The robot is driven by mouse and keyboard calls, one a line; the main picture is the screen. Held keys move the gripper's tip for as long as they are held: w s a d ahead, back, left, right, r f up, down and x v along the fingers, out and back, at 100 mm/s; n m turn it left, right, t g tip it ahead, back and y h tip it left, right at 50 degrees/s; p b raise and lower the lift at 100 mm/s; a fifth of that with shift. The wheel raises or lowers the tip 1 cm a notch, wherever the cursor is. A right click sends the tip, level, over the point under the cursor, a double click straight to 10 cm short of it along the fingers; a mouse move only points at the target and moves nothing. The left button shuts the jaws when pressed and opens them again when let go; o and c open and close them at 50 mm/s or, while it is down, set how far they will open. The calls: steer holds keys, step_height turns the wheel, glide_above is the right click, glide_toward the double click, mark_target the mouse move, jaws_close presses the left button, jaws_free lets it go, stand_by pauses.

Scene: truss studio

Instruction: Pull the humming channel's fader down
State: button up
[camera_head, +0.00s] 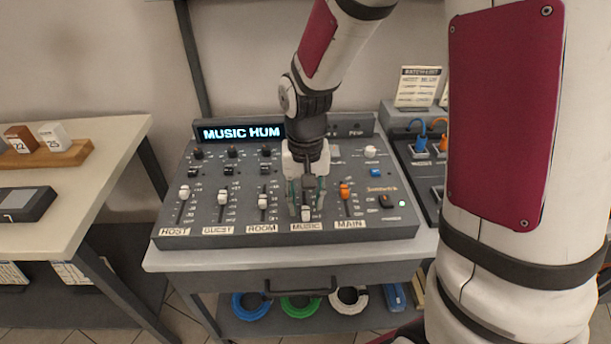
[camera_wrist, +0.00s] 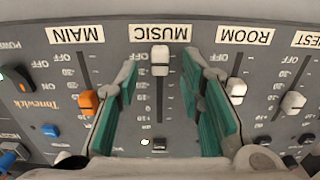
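The grey mixer (camera_head: 230,215) stands on a table, and its display (camera_head: 242,133) reads "MUSIC HUM". The white MUSIC fader (camera_head: 306,213) sits at the label end of its slot. In the wrist view the MUSIC fader cap (camera_wrist: 160,60) is level with the OFF mark beside the MUSIC label (camera_wrist: 160,32). My gripper (camera_head: 306,196) is over the MUSIC channel, pointing down. In the wrist view my gripper (camera_wrist: 163,75) is open, its green-padded fingers apart on either side of the MUSIC slot. The fader cap lies between the fingertips' lines with clear gaps.
The white ROOM fader (camera_wrist: 236,87) and orange MAIN fader (camera_wrist: 88,102) flank the MUSIC channel close to my fingers. HOST (camera_head: 184,191) and GUEST (camera_head: 222,198) faders are further left. A rack with blue and orange plugs (camera_head: 421,143) stands right of the mixer.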

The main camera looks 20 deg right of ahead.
mark_target(305, 209)
step_height(305, 209, up, 10)
steer(key=shift+f, duration=0.25)
stand_by(0.4)
steer(key=s+d+r+n+t+p, duration=0.1)
steer(key=s+r+t+p, duration=0.1)
steer(key=s+r, duration=0.5)
steer(key=s+r+n+t+p, duration=0.2)
steer(key=s+r, duration=0.5)
steer(key=s, duration=0.7)
steer(key=shift+d+n+p, duration=0.3)
steer(key=shift+d+p, duration=0.05)
steer(key=shift+p, duration=0.2)
steer(key=shift+r, duration=0.1)
